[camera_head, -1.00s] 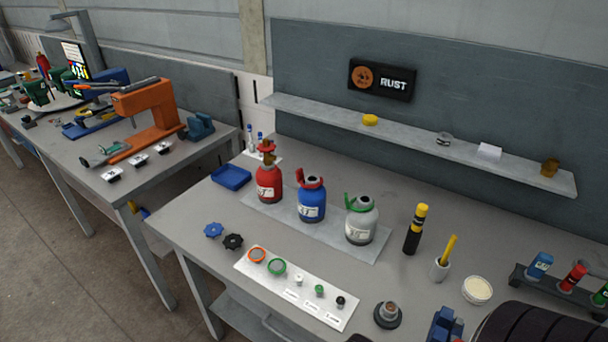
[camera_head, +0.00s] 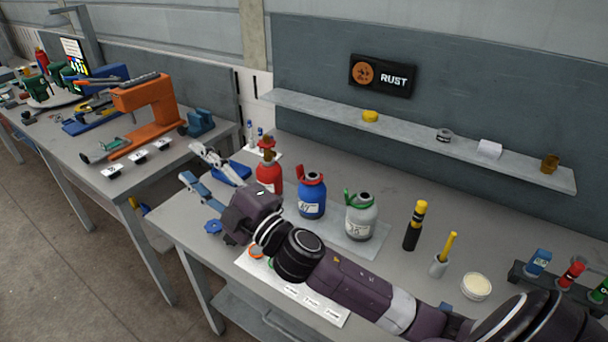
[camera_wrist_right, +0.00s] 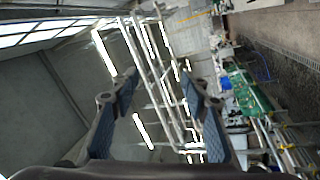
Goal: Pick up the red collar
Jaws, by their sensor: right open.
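An orange-red ring (camera_head: 256,252) lies on the white labelled mat, mostly hidden behind my right arm. A red collar with a raised handle (camera_head: 308,178) sits around the neck of the blue cylinder (camera_head: 312,203). I cannot tell which of the two is the red collar meant. My right gripper (camera_head: 191,164) is open and empty, above the bench's left end, beside the blue tray and left of the red cylinder (camera_head: 268,178). In the right wrist view its fingers (camera_wrist_right: 160,82) are apart, with only the room between them. My left gripper is out of view.
A grey cylinder with a green collar (camera_head: 361,218) stands right of the blue one. A blue hand wheel (camera_head: 213,226) lies under my right gripper. My right arm crosses the white mat (camera_head: 330,312). A black-yellow tool (camera_head: 414,228) stands further right.

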